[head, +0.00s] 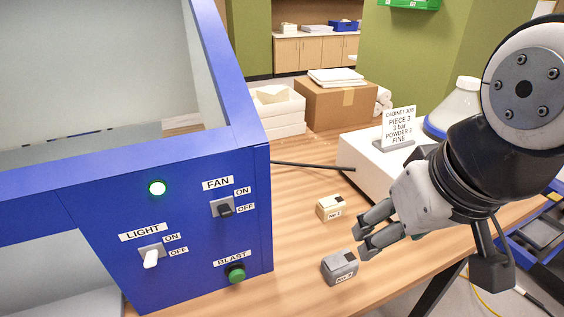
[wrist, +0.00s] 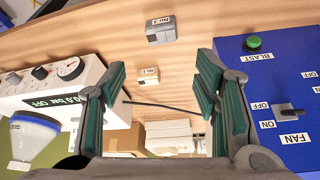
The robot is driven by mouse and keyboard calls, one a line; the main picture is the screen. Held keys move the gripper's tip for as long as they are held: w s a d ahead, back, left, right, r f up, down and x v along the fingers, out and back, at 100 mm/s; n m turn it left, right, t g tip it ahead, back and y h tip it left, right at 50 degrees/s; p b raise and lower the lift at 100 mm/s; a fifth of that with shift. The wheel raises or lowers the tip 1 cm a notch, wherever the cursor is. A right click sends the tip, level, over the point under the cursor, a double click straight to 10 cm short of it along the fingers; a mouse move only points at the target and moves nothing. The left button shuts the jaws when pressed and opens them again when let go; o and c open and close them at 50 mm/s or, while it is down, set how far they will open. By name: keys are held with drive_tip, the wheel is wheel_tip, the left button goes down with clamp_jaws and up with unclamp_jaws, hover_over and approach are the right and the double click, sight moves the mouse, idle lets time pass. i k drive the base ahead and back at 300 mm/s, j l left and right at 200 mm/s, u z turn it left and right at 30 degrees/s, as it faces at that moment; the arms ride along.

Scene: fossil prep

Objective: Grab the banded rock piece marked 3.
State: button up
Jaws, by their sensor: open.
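Two small rock pieces sit on the wooden bench right of the blue cabinet. The grey piece (head: 340,267) is nearer, with a darker patch on top and a "No." label on its front; it also shows in the wrist view (wrist: 161,32). The cream piece (head: 330,208) lies farther back, also with a dark patch and a label, and shows in the wrist view (wrist: 149,76).
The blue cabinet (head: 170,240) has LIGHT, FAN and BLAST controls and a lit green lamp. A white unit (head: 365,165) carries a card reading "PIECE 3, 3 bar, POWDER 3, FINE". A black hose (head: 310,166) crosses the bench behind. Bench around the pieces is clear.

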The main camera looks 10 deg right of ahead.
sight(337, 268)
drive_tip(key=l+u, duration=0.25)
drive_tip(key=l, duration=0.6)
drive_tip(key=k+l+u, duration=0.25)
drive_tip(key=l, duration=0.6)
drive_tip(key=i, duration=0.1)
